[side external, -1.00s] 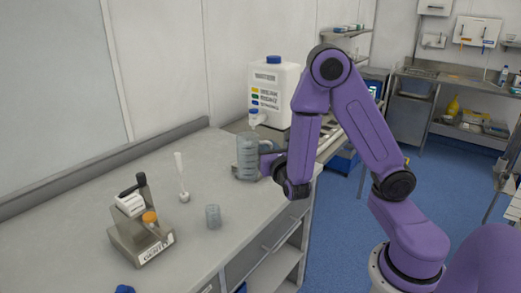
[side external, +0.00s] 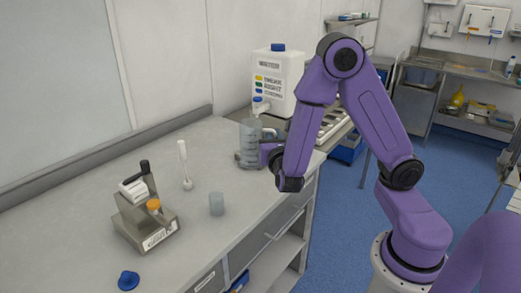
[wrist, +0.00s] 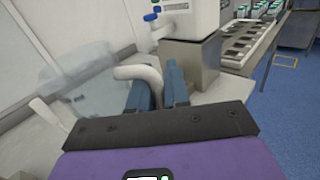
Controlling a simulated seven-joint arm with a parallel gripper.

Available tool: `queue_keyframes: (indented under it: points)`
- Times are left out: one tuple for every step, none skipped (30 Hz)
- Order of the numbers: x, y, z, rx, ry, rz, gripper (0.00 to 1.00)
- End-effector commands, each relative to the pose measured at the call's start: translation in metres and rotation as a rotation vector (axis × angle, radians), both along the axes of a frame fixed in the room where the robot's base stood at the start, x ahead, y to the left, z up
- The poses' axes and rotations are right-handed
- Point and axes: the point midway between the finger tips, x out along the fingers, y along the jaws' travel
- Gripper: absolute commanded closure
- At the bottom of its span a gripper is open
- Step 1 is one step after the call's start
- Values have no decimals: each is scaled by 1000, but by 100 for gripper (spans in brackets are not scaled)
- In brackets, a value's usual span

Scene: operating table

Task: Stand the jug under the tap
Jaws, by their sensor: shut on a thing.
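The clear jug (side external: 249,148) is upright at the far end of the grey bench, a little below and left of the tap in the side view. Whether its base touches the bench is unclear. The tap (side external: 260,106) has a blue top and sits low on the white water container (side external: 274,80); it also shows in the wrist view (wrist: 154,26). My gripper (side external: 267,152) is shut on the jug's handle (wrist: 140,74), which lies between the blue fingers in the wrist view. The jug's body (wrist: 82,80) is left of them there, see-through and partly cut by shadow.
A small beaker (side external: 217,204), a white stirrer-like tool (side external: 186,168), a metal stand with an orange-capped bottle (side external: 148,218) and a blue cap (side external: 128,281) are on the nearer bench. A metal block (wrist: 190,58) supports the container. A rack (wrist: 240,42) lies to its right.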

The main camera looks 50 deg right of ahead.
Motion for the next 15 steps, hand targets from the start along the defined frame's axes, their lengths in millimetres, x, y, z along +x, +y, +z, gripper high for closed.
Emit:
queue_keyframes:
  points:
    - [8, 3, -4, -3, -2, -34, 100]
    - [11, 3, -5, -3, -4, -57, 100]
    - [16, 4, -8, -3, -6, -86, 100]
    - [19, 5, -10, -4, -7, -108, 100]
    - [23, 5, -12, -3, -7, -129, 100]
    - [27, 6, -15, -4, -8, -159, 100]
    - [30, 7, -18, -4, -8, -181, 100]
    - [33, 8, -20, -4, -8, -204, 100]
    - [36, 9, -23, -4, -9, -233, 100]
    - [39, 10, -26, -4, -9, -256, 100]
    - [42, 11, -28, -4, -9, -277, 100]
    - [45, 12, -32, -3, -9, -307, 100]
    - [47, 13, -35, -4, -7, -328, 100]
    - [49, 14, -37, -3, -6, -350, 100]
    - [52, 16, -41, -2, -6, -379, 100]
